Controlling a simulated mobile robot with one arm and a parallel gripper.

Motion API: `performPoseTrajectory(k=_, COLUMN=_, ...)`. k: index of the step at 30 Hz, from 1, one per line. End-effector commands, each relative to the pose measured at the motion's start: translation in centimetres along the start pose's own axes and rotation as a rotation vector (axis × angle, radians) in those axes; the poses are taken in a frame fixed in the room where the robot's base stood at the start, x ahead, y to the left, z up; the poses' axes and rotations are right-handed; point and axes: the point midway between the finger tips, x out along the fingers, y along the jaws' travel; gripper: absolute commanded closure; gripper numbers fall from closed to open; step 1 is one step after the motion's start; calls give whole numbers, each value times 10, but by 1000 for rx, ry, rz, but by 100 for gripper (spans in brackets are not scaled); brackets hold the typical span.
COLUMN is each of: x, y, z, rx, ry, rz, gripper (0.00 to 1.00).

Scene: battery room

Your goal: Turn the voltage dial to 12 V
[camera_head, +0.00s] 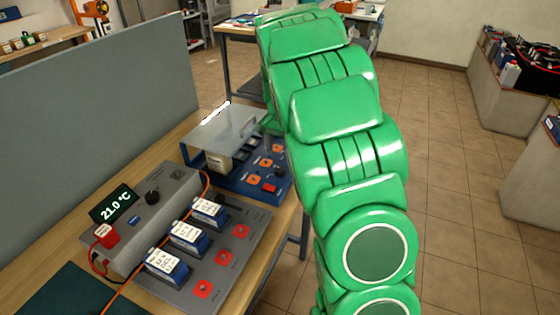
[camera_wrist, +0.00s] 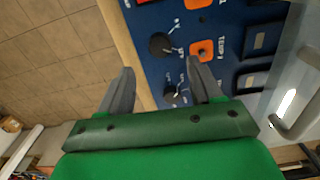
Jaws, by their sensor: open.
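A blue control panel (camera_head: 232,181) stands on the bench, with dark knobs and orange sockets. The wrist view shows one black dial (camera_wrist: 160,44) beyond my fingertips and a second black dial (camera_wrist: 172,94) between my fingers. Small white marks surround both, but I cannot read them surely, so which is the voltage dial and its setting are unclear. My gripper (camera_wrist: 161,72) is open, with a grey finger on each side of the nearer dial. Contact cannot be told. In the head view my arm hides the gripper; a dark knob (camera_head: 281,172) shows on the panel.
A clear cover (camera_head: 225,128) stands over the panel's back left; its handle (camera_wrist: 290,122) is close right in the wrist view. A grey charger (camera_head: 150,215) and a tray with several batteries (camera_head: 188,236) stand nearer. A grey partition (camera_head: 95,95) borders the bench.

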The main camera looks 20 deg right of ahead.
Motion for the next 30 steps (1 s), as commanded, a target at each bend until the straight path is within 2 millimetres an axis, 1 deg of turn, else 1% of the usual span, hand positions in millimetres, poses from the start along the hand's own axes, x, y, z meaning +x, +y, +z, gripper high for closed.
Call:
performPoseTrajectory(k=5, x=11, y=0, z=0, rx=-2, ry=-1, rz=0, gripper=35)
performPoseTrajectory(k=8, x=22, y=0, z=0, rx=-2, ry=-2, rz=0, gripper=35)
performPoseTrajectory(k=15, x=56, y=0, z=0, rx=-2, ry=-2, rz=1, gripper=35)
performPoseTrajectory(k=19, x=70, y=0, z=1, rx=-2, ry=-3, rz=2, gripper=35)
performPoseTrajectory(k=23, x=76, y=0, z=1, rx=-2, ry=-2, rz=0, gripper=35)
performPoseTrajectory(k=29, x=77, y=0, z=0, rx=-2, ry=0, rz=0, gripper=35)
performPoseTrajectory(k=30, x=77, y=0, z=0, rx=-2, ry=-1, rz=0, gripper=37)
